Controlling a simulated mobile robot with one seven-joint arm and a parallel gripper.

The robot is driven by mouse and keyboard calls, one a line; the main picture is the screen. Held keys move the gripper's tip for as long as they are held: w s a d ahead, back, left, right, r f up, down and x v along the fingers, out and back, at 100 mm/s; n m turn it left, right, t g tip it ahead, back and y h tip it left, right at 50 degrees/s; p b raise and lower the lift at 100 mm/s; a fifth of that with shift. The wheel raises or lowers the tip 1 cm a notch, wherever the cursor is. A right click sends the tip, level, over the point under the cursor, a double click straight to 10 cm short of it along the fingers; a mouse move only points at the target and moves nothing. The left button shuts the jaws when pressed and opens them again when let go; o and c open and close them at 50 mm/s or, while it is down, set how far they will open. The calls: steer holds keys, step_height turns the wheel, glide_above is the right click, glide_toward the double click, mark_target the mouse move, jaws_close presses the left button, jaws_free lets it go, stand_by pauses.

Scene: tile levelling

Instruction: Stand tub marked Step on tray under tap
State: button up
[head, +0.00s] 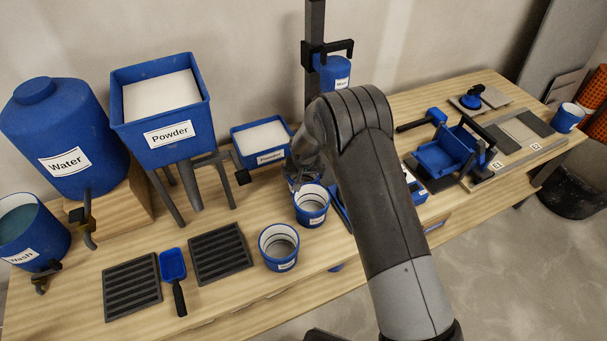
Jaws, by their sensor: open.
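Two small blue tubs with pale insides stand near the table's middle. The front tub (279,262) and the rear tub (312,214) are upright, and their labels are too small to read, so I cannot tell which is marked Step. A slatted black tray (132,289) lies at the front left, near the tap (88,218) of the Water barrel (58,135). A second slatted tray (221,253) lies below the Powder hopper (163,115). My gripper (300,180) is open just behind and above the rear tub, partly hidden by my arm; contact is unclear.
A blue scoop (173,268) lies between the trays. A Wash tub (33,232) with its own tap stands far left. A low Powder bin (262,143) stands behind the tubs. Another blue tub (568,118) stands far right. My arm hides the table's centre.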

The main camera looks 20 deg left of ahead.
steer(key=v, duration=1.2)
steer(key=shift+d+r, duration=0.1)
steer(key=shift+d, duration=0.05)
steer(key=s+d+r+m+t, duration=0.1)
steer(key=s+d+r, duration=0.3)
steer(key=d+r, duration=0.8)
steer(key=s+d+r+m, duration=0.1)
steer(key=s+d+r, duration=0.2)
steer(key=d+r, duration=0.9)
steer(key=s+d+r+m, duration=0.1)
steer(key=s+d+r, duration=0.1)
steer(key=s+d, duration=0.5)
steer(key=s+d+r+m+t+h, duration=0.1)
steer(key=s+d+r, duration=0.2)
steer(key=s+d, duration=0.5)
steer(key=s, duration=0.6)
steer(key=shift+s+r, duration=0.25)
steer(key=shift+s, duration=0.15)
steer(key=shift+w, duration=0.1)
